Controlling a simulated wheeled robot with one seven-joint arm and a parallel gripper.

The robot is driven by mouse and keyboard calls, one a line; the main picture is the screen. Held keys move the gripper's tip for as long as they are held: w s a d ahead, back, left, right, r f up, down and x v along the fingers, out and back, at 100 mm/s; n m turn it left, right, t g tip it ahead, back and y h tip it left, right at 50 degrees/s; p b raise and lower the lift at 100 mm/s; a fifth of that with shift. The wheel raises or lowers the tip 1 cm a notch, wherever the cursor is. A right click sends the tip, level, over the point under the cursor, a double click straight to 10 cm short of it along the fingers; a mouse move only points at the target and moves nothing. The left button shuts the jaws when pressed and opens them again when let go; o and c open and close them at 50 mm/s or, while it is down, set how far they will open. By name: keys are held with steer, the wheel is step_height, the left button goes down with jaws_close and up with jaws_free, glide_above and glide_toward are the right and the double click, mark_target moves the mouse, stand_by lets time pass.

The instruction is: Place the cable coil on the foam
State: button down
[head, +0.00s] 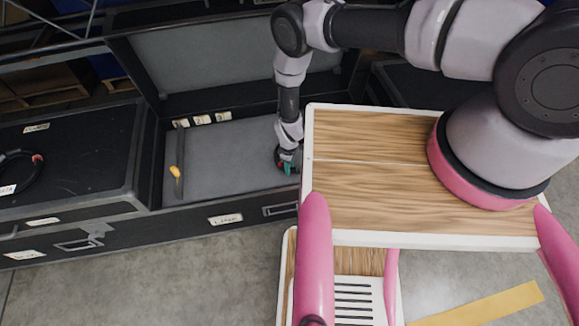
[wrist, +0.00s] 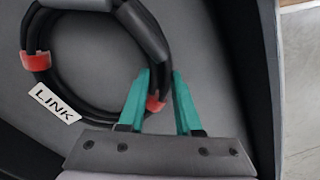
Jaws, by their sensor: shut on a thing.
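A black cable coil (wrist: 58,70) with red bands and a white "LINK" tag is in the wrist view. My gripper (wrist: 161,76) has teal fingers on either side of its right edge, at a red band, and is shut on it. In the head view my gripper (head: 289,167) is inside the open black case, at its right end; the coil there is mostly hidden. The grey foam (head: 235,150) lines the case and also shows under the coil in the wrist view (wrist: 207,55). I cannot tell whether the coil touches the foam.
A yellow-handled tool (head: 176,173) lies at the case's left end, by small numbered labels (head: 201,120). Another black coil (head: 20,172) with a tag lies on the closed case (head: 75,150) at left. A wood-topped surface (head: 370,190) stands close right of my gripper. The foam's middle is clear.

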steer(key=shift+f, duration=0.1)
steer(key=c, duration=0.6)
jaws_free()
step_height(320, 180, up, 12)
